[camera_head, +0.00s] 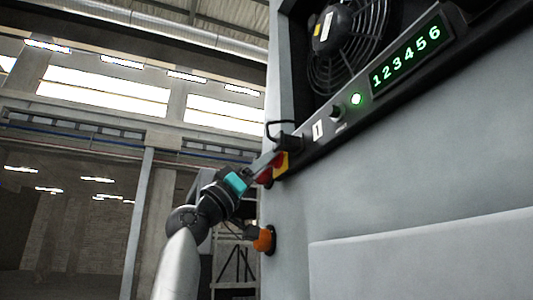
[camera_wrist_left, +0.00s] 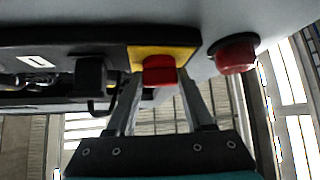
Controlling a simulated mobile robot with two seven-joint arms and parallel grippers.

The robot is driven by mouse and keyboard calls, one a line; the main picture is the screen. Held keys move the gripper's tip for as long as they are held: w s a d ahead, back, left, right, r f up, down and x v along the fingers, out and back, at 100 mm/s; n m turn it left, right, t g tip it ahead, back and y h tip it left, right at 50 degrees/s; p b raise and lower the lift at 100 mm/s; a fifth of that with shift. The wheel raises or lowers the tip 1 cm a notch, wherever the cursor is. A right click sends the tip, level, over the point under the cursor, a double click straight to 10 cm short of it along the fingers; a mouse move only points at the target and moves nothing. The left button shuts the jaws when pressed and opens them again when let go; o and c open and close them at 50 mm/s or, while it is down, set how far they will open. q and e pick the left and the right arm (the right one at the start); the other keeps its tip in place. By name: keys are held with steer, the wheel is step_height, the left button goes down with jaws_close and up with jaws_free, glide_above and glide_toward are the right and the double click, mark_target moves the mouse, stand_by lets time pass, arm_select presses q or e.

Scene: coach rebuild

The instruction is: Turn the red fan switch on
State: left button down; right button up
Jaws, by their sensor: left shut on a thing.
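The red fan switch (camera_head: 264,177) sits on a yellow plate (camera_head: 282,164) at the lower left end of the panel strip. In the left wrist view the red switch (camera_wrist_left: 160,70) stands in front of its yellow plate (camera_wrist_left: 145,52). My left gripper (camera_wrist_left: 159,84) is shut on it, with one finger on each side of the knob. In the head view my left gripper (camera_head: 259,172) reaches up to the switch from the lower left and partly covers it. My right gripper is not in view.
An orange-red knob (camera_head: 265,240) sits lower on the cabinet. A round red button (camera_wrist_left: 236,55) is beside the switch.

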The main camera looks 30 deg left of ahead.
arm_select(q)
steer(key=shift+w+a+m+g+h+p, duration=0.1)
steer(key=shift+m+g+h+p, duration=0.25)
steer(key=shift+m+g+h, duration=0.55)
steer(key=shift+w+m+g+h+p, duration=0.1)
steer(key=shift+m+g+h+p, duration=0.25)
steer(key=shift+m+h, duration=0.95)
steer(key=shift+f+m+g+h, duration=0.1)
steer(key=shift+m+g+h, duration=0.3)
steer(key=shift+m, duration=0.4)
steer(key=shift+c, duration=1.4)
jaws_free()
steer(key=shift+s, duration=0.1)
steer(key=shift+y, duration=0.3)
steer(key=b+v, duration=0.8)
steer(key=v, duration=0.7)
